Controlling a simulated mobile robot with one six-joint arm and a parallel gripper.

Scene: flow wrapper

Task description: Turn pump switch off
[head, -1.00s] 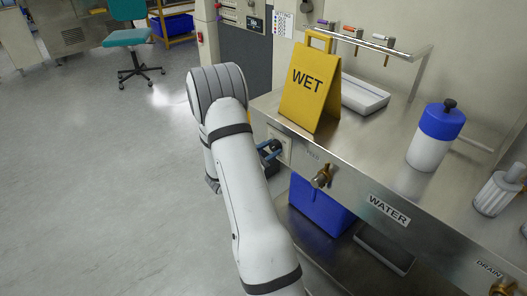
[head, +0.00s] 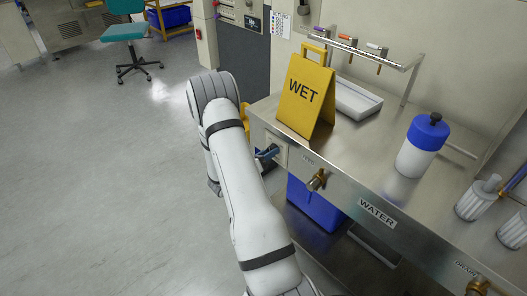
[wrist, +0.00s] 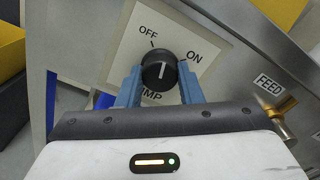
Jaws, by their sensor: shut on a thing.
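The pump switch is a round black knob (wrist: 158,72) with a white line, on a pale plate (wrist: 120,55) marked OFF, ON and PUMP in the wrist view. The white line stands near upright, between the OFF and ON marks. My gripper (wrist: 160,82) has its two blue fingers on either side of the knob and is shut on it. In the head view my gripper (head: 266,152) is at the plate (head: 277,143) on the bench's front panel; the knob is hard to make out there.
A brass valve (head: 317,180) marked FEED sits right of the switch. A yellow WET sign (head: 305,95), a white tray (head: 355,100) and a blue-capped bottle (head: 420,150) stand on the steel bench. A blue bin (head: 315,207) is below.

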